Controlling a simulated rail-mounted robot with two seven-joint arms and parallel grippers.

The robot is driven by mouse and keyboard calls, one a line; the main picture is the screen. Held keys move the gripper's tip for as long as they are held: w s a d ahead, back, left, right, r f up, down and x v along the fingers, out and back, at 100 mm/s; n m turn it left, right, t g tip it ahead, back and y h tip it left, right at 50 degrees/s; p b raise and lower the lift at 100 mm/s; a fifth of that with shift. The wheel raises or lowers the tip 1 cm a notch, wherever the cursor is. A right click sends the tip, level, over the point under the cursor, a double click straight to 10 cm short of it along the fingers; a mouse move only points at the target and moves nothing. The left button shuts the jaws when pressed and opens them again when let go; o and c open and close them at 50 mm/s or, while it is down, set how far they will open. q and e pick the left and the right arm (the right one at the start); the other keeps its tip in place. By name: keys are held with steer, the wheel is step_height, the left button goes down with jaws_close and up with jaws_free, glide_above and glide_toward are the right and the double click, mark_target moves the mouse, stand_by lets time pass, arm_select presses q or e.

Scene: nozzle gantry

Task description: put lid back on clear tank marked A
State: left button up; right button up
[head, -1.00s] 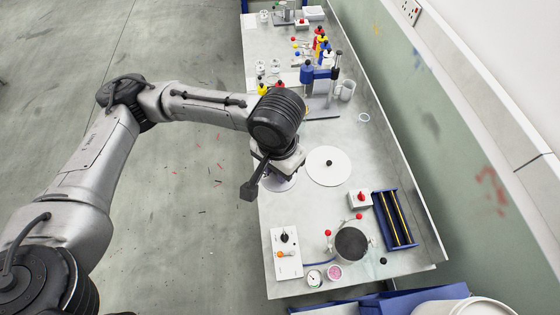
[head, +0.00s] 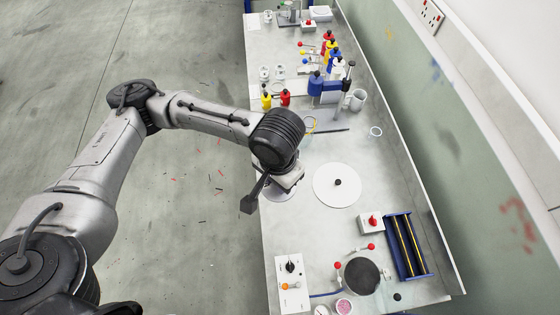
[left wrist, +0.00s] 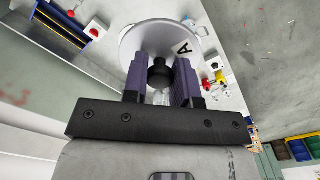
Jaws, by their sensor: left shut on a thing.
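My left gripper (left wrist: 160,78) is shut on a black knob (left wrist: 159,72) in the left wrist view. Behind the knob is a pale grey round piece (left wrist: 150,38) bearing a white tag with a black letter A (left wrist: 183,48). I cannot tell there how much is lid and how much is tank. In the head view the left wrist hides the fingers, and part of a pale round rim (head: 282,193) shows below it, near the table's left edge. A separate white disc with a black knob (head: 326,190) is on the table to its right. My right gripper is not in view.
A blue rack (head: 408,246) with yellow bars, a red-button box (head: 370,222) and a dark round plate (head: 361,276) are in the near part of the table. A white control panel (head: 291,284) is at near left. Several coloured bottles (head: 331,50) stand farther back.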

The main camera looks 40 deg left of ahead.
mark_target(281, 198)
arm_select(q)
steer(key=f, duration=0.1)
steer(key=s+d+f+b, duration=0.1)
steer(key=f, duration=0.1)
steer(key=d+f+b, duration=0.1)
steer(key=f, duration=0.1)
steer(key=shift+s, duration=0.15)
steer(key=w+a+f+n+b, duration=0.2)
steer(key=w+f+n+b, duration=0.3)
steer(key=w+f, duration=0.75)
steer(key=w+a+f+m, duration=0.1)
steer(key=w+a+f, duration=0.3)
steer(key=a+f, duration=0.2)
steer(key=w+a+f+m, duration=0.1)
steer(key=w+a+f, duration=0.3)
steer(key=a, duration=0.6)
step_height(281, 198, down, 2)
steer(key=shift+w+a+m+b, duration=0.35)
steer(key=shift+m+b, duration=0.05)
steer(key=shift+b, duration=0.05)
